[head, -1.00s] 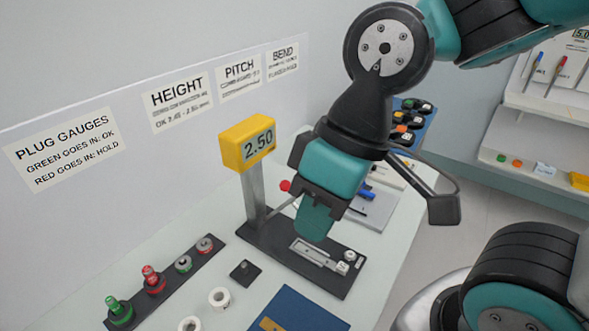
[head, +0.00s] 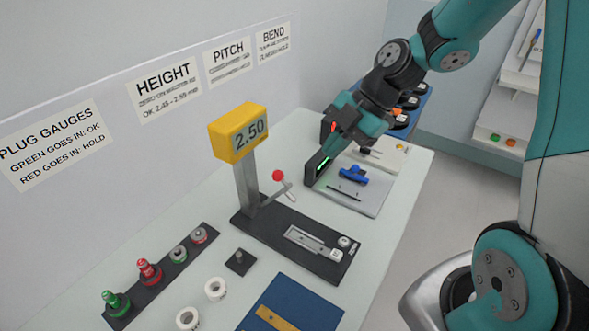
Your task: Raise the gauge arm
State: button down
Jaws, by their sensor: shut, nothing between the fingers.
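The height gauge stands on the table with a yellow display (head: 239,133) reading 2.50 on a grey post (head: 246,186). Its gauge arm (head: 274,195) is a thin grey lever by the post, with a red knob (head: 278,176) near it. The black gauge base (head: 268,229) carries a light metal plate (head: 312,241) with small parts. My gripper (head: 314,170) is shut and empty, to the right of the red knob and apart from it. The knob is in plain view.
Plug gauges (head: 149,270) stand on a black strip at the front left. White rings (head: 215,289), a small black block (head: 240,261) and a blue mat (head: 290,304) lie in front. A tray with a blue clamp (head: 353,174) lies right of my gripper.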

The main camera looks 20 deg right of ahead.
jog(key=w+d+f+n, duration=0.1)
jog(key=d+f+n, duration=0.1)
jog(key=p, duration=0.6)
send_near(289, 187)
jog(key=shift+n, duration=0.3)
jog(key=x, duration=0.6)
jog(key=shift+w+a+f, duration=0.15)
jog(key=shift+w+a, duration=0.25)
jog(key=shift+w, duration=0.1)
